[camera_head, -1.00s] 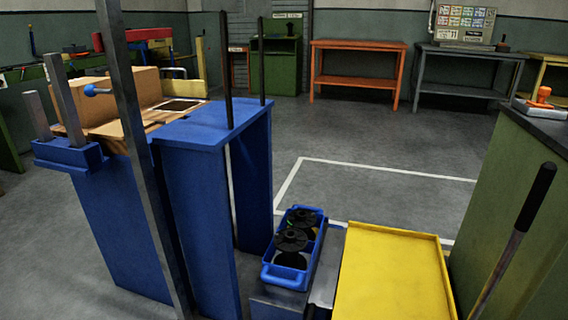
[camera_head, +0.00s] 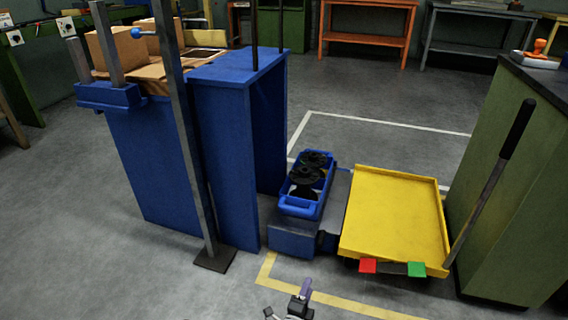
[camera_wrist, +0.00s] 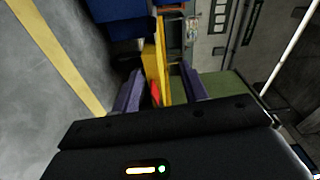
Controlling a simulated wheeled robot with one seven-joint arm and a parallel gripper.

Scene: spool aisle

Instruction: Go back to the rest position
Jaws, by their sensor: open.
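My gripper (camera_head: 298,300) shows at the bottom edge of the head view, over the grey floor in front of the blue bench and the yellow cart. Only a small part of it is in that view. In the wrist view its two purple fingers (camera_wrist: 160,90) stand apart with nothing held between them. The yellow cart tray, the red block and the green cabinet show beyond the fingers there.
A blue bench (camera_head: 222,160) with upright posts stands left. A blue bin (camera_head: 300,210) of black spools sits beside an empty yellow tray (camera_head: 396,215). A green cabinet (camera_head: 520,190) with a dark top stands right. The floor (camera_head: 110,270) at front left is clear.

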